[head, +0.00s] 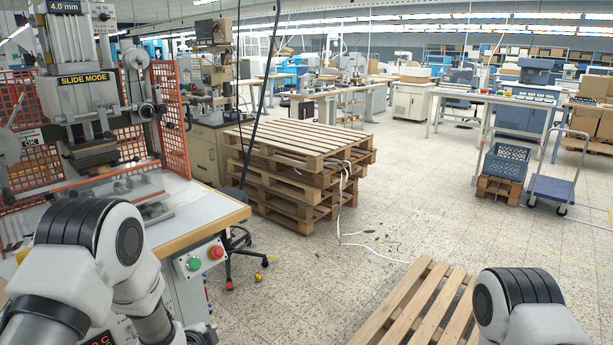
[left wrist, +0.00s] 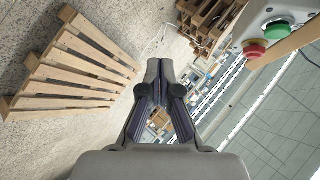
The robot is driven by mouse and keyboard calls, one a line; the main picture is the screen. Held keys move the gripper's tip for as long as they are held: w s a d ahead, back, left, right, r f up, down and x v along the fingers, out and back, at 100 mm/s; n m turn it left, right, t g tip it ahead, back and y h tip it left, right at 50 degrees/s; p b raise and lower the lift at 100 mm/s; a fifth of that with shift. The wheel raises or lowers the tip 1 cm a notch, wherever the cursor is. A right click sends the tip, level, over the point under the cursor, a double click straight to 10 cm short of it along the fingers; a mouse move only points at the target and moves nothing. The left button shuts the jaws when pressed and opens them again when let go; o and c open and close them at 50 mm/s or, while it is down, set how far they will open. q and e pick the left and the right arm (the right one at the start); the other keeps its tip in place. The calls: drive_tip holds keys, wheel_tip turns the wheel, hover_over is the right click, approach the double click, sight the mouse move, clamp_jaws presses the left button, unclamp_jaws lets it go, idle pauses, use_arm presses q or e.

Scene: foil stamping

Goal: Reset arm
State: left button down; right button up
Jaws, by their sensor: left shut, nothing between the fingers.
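My left gripper (left wrist: 160,80) shows in the left wrist view, its two fingers closed together with nothing between them. It is in free air beside the machine's red and green buttons, apart from them. In the head view only white and black links of both my arms show at the bottom left and bottom right. My left gripper is hidden there, and my right gripper is in neither view. The stamping machine (head: 85,80) with its "SLIDE MODE" label stands at the left behind its worktable (head: 205,208).
The red button (head: 216,252) and green button (head: 194,263) sit on the worktable's front box. Stacked pallets (head: 300,165) stand behind. A slatted pallet (head: 425,310) lies at the front right and also shows in the left wrist view (left wrist: 75,70). Tiled floor between is mostly clear.

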use_arm(q)
drive_tip(key=s+f+n+g, duration=0.2)
drive_tip(key=s+f+g, duration=0.1)
drive_tip(key=s+f, duration=0.55)
drive_tip(key=s+f+n+g, duration=0.25)
drive_tip(key=s+f, duration=0.35)
drive_tip(key=s, duration=0.6)
drive_tip(key=s+n+g, duration=0.5)
drive_tip(key=s+n, duration=0.5)
drive_tip(key=s, duration=0.8)
drive_tip(key=shift+s+f, duration=0.3)
drive_tip(key=shift+s, duration=0.1)
drive_tip(key=shift+g, duration=0.25)
